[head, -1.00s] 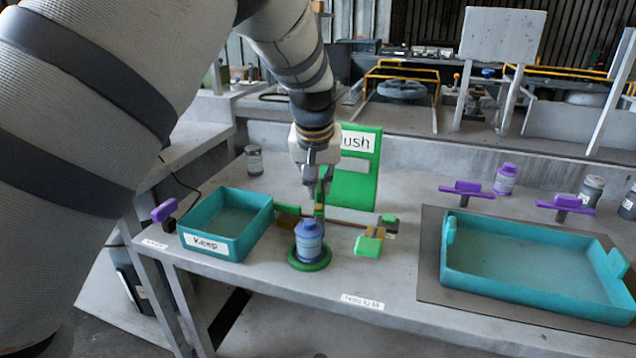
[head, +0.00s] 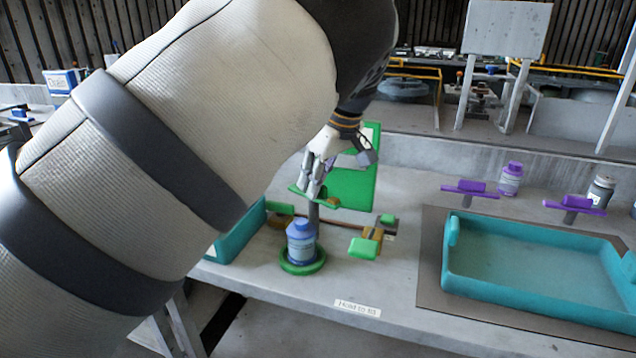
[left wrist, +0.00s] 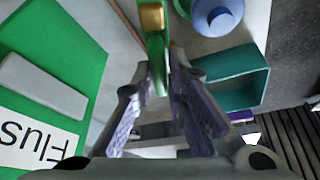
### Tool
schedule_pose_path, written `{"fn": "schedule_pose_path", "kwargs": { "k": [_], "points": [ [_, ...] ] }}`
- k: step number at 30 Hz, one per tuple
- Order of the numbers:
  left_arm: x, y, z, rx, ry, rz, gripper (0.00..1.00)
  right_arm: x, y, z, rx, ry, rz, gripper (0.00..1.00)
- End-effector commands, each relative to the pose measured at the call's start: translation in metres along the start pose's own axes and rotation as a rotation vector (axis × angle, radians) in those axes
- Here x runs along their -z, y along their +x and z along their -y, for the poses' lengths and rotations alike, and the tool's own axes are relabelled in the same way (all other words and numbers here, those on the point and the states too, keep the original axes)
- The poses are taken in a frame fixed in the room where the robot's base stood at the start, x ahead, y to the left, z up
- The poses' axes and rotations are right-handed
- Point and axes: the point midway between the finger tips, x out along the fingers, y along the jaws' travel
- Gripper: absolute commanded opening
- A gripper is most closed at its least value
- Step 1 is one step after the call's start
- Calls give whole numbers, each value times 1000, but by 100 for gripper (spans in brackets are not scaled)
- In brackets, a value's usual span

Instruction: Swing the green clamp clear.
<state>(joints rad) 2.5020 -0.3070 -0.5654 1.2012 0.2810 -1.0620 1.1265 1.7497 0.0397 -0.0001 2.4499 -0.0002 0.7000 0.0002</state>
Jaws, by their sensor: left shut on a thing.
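My left gripper (head: 312,190) is shut on this bar from above. In the left wrist view the green bar (left wrist: 157,52) with a brass-coloured end lies between the fingers of my left gripper (left wrist: 159,85). The bottle stands upright in a green ring base (head: 303,268); part of it also shows in the left wrist view (left wrist: 215,15). My right gripper is not in view.
A green panel (head: 352,188) stands behind the clamp. A green block (head: 363,248) lies right of the bottle. The teal bin (head: 232,240) at left is mostly hidden by my arm. A large teal tray (head: 540,268) sits at right. Purple-handled parts (head: 470,188) stand behind it.

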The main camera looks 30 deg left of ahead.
Motion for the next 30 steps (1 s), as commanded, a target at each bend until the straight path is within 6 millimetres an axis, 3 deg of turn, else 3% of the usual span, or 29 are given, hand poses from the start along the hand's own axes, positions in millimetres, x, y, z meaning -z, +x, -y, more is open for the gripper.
{"fn": "schedule_pose_path", "kwargs": {
  "k": [15, 30],
  "points": [
    [0, 2, -4, 125, -315, 0, 0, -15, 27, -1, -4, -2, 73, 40],
    [2, 0, -4, 151, -389, -1, 0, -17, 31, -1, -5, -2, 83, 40]
  ]
}}
